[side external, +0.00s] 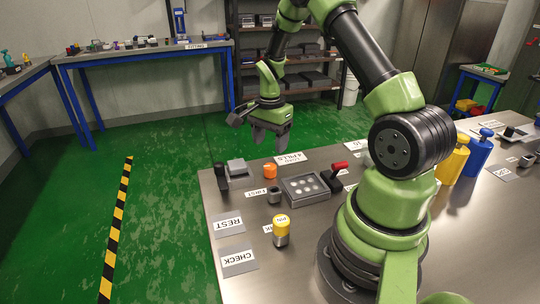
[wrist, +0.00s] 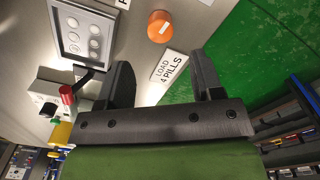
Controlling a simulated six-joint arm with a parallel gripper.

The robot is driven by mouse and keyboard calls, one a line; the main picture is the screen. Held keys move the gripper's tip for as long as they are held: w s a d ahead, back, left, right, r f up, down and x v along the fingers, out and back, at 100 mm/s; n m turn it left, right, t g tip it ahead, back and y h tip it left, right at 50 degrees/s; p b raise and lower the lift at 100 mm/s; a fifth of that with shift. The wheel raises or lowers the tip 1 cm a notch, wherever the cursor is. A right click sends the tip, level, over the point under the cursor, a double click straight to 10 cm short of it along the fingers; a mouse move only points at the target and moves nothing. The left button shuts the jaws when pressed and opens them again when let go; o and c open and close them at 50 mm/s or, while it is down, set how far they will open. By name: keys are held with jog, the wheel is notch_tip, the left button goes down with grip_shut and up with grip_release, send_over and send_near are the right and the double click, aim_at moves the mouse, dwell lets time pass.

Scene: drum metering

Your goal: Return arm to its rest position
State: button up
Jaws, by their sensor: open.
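My gripper (side external: 270,134) hangs over the far edge of the steel table (side external: 290,255) in the side view, raised above the surface. In the wrist view its two dark fingers (wrist: 165,80) stand apart with nothing between them. A grey plate marked REST (side external: 229,223) lies flat at the table's left edge, well away from the gripper. A plate marked CHECK (side external: 238,258) lies in front of it.
A tray with round wells (side external: 305,188), an orange cap (side external: 270,171), a red-handled lever (side external: 337,172), a yellow-topped vial (side external: 281,227) and a black-handled device (side external: 221,175) stand on the table. Yellow (side external: 452,162) and blue (side external: 478,152) containers stand at right.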

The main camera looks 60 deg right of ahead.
jog(key=shift+r, duration=0.8)
jog(key=shift+r, duration=0.1)
jog(key=a+r+n+t, duration=0.2)
jog(key=a+r+n, duration=0.3)
jog(key=r, duration=0.5)
jog(key=s+a+r+n+t+y, duration=0.1)
jog(key=s+a+r+n+t, duration=0.1)
jog(key=s+a+r+n, duration=0.3)
jog(key=s+a+r+n+t+y, duration=0.1)
jog(key=s+a+r+n+t, duration=0.2)
jog(key=s+a+r+n, duration=0.2)
jog(key=s+a+n, duration=0.1)
jog(key=s+a, duration=0.2)
jog(key=a, duration=0.3)
jog(key=shift+s+r, duration=0.15)
jog(key=shift+r, duration=0.25)
